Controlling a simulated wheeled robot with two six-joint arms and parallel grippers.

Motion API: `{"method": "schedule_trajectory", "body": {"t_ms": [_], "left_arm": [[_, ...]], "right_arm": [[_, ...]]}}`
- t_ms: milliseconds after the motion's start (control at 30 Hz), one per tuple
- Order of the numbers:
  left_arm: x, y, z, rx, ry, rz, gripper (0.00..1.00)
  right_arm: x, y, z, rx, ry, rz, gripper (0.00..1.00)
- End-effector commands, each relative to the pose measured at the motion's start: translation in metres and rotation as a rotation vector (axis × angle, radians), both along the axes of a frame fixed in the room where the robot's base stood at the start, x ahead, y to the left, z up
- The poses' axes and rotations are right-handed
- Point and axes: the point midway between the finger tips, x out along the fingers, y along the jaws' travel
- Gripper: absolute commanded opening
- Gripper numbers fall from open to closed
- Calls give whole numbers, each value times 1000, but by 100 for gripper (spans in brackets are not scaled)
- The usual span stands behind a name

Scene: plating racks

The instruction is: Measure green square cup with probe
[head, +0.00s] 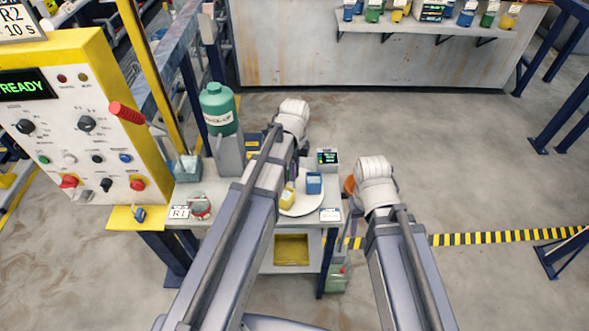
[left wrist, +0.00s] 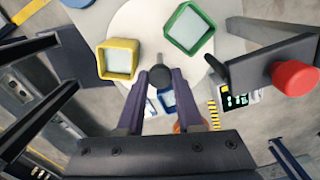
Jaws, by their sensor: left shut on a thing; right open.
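The green square cup (left wrist: 190,28) stands on a round white plate (left wrist: 135,18) in the left wrist view; in the head view my left arm hides it. A yellow square cup (left wrist: 118,60) and a blue square cup (left wrist: 168,100) stand on the same plate. My left gripper (left wrist: 160,92) is shut on the dark, round-ended probe (left wrist: 160,74), which appears between the cups, apart from the green one. The head view shows the yellow cup (head: 288,196) and blue cup (head: 314,183). My right gripper's fingers are hidden; only its wrist and arm show.
A meter with a lit display (head: 327,158) stands behind the plate. A green bottle (head: 218,108) and control panel (head: 85,120) stand to the left. A dark bar with a red knob (left wrist: 295,78) is close at the right in the wrist view. Open floor lies right.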

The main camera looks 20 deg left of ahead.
Motion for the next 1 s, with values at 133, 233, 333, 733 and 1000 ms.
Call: {"method": "schedule_trajectory", "body": {"t_ms": [133,233,333,733,1000], "left_arm": [[0,0,0,0,1,-72,0],[0,0,0,0,1,-123,0],[0,0,0,0,1,-172,0],[-1,0,0,0,1,-364,0],[-1,0,0,0,1,-460,0]], "right_arm": [[0,0,0,0,0,0,50],[0,0,0,0,0,0,50],[0,0,0,0,0,0,50],[0,0,0,0,0,0,50],[0,0,0,0,0,0,50]]}}
